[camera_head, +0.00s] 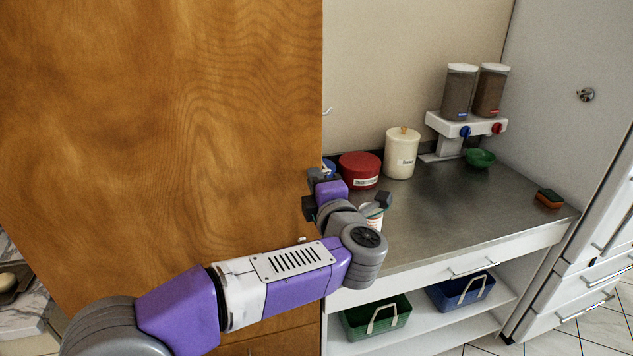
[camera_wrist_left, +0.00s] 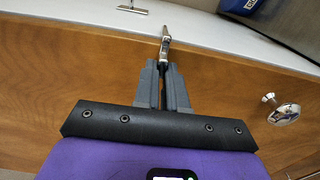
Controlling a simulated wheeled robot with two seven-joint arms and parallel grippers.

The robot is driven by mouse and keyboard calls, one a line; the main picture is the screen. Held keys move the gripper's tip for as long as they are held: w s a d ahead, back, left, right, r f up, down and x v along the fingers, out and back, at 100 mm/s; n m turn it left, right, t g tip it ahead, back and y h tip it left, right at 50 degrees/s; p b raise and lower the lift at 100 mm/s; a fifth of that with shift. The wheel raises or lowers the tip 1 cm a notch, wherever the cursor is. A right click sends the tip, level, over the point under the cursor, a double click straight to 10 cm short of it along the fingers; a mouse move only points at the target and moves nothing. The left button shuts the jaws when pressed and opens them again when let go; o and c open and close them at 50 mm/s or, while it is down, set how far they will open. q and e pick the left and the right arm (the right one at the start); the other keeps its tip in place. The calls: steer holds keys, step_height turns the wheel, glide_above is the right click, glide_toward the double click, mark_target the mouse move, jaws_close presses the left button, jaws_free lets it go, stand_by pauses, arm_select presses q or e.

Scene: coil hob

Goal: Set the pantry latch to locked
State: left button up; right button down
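A small metal lever (camera_wrist_left: 165,42), which looks like the pantry latch, stands at the edge of the wooden panel in the left wrist view. My left gripper (camera_wrist_left: 164,66) has its fingers close together at the lever's near end and looks shut on it. How far the lever sits between the fingers is hard to see. In the head view my left gripper (camera_head: 318,178) is at the right edge of the large wooden panel (camera_head: 170,120), and the lever is mostly hidden there. My right gripper is in neither view.
A round metal knob (camera_wrist_left: 283,112) sticks out of the wood beside my left gripper. Right of the panel, a counter (camera_head: 450,205) holds a red tin (camera_head: 360,170), a cream canister (camera_head: 402,154), a dispenser (camera_head: 465,124) and a green bowl (camera_head: 480,158). Baskets stand below.

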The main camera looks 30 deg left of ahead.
arm_select(q)
steer(key=o, duration=0.5)
steer(key=shift+c, duration=0.2)
steer(key=v, duration=0.7)
steer(key=shift+s+d+p, duration=0.2)
steer(key=shift+p, duration=0.15)
steer(key=shift+f, duration=0.1)
